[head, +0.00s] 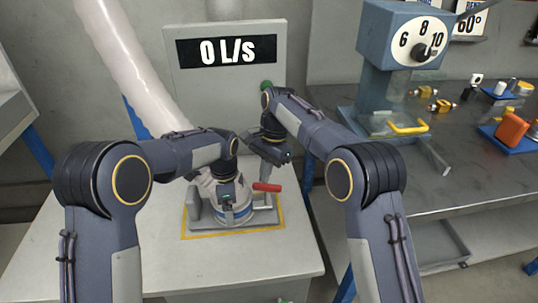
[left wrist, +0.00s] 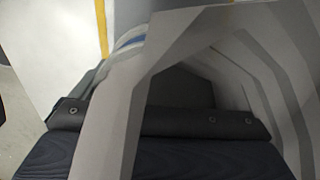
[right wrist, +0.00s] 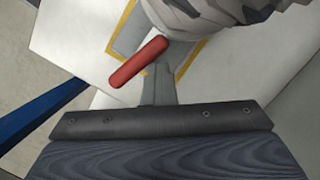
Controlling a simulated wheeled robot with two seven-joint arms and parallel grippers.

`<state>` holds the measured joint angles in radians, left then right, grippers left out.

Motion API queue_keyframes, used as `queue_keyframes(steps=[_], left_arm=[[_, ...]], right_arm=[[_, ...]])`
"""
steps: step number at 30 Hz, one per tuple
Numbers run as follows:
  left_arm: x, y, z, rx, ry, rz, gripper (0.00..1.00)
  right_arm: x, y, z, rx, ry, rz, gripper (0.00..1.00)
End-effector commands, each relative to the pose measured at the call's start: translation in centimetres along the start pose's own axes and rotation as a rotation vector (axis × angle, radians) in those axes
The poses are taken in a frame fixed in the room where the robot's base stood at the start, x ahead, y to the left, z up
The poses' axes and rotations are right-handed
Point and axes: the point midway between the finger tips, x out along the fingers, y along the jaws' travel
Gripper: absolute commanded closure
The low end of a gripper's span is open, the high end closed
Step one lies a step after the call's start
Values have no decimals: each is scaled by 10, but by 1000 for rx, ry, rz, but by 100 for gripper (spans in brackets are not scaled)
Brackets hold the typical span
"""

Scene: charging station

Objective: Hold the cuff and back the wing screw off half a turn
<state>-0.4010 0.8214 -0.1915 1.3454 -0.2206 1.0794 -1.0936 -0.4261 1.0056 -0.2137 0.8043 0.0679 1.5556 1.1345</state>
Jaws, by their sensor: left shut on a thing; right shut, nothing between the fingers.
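The cuff (head: 236,213) is a pale, round fitting with a blue band, on a grey base plate (head: 196,222) at the middle of the head view. My left gripper (head: 228,188) is shut on the cuff. Pale grey faceted surfaces fill much of the left wrist view and hide its fingers. A red bar (head: 267,187) stands beside the cuff on its right; it also shows in the right wrist view (right wrist: 138,62). I cannot tell whether it is the wing screw. My right gripper (right wrist: 166,75) is shut and empty, close beside the red bar; contact is unclear.
A pale ribbed hose (head: 120,65) comes down from the upper left behind my left arm. A panel reading 0 L/s (head: 227,50) stands behind. A blue dial stand (head: 385,75) and a dark bench (head: 465,150) with small parts are at the right.

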Motion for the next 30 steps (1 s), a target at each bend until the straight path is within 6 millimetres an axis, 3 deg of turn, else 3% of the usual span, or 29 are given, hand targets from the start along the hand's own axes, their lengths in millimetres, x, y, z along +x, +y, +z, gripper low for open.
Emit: queue_keyframes(steps=[9, 13, 20, 26, 30], left_arm=[[3, 0, 3, -5, -6, 4, 36], [3, 1, 3, -4, -6, 6, 36], [4, 1, 2, -3, -6, 7, 36], [4, 2, 2, -3, -6, 8, 36], [4, 2, 2, -3, -6, 8, 36]], right_arm=[[-70, -1, -1, -1, 4, -10, 100], [-90, -1, -1, 0, 5, -10, 100], [-106, 0, -1, -1, 6, -11, 100], [-110, 4, -5, -52, 1, -20, 76], [-111, 10, -16, -252, -12, -55, 62]])
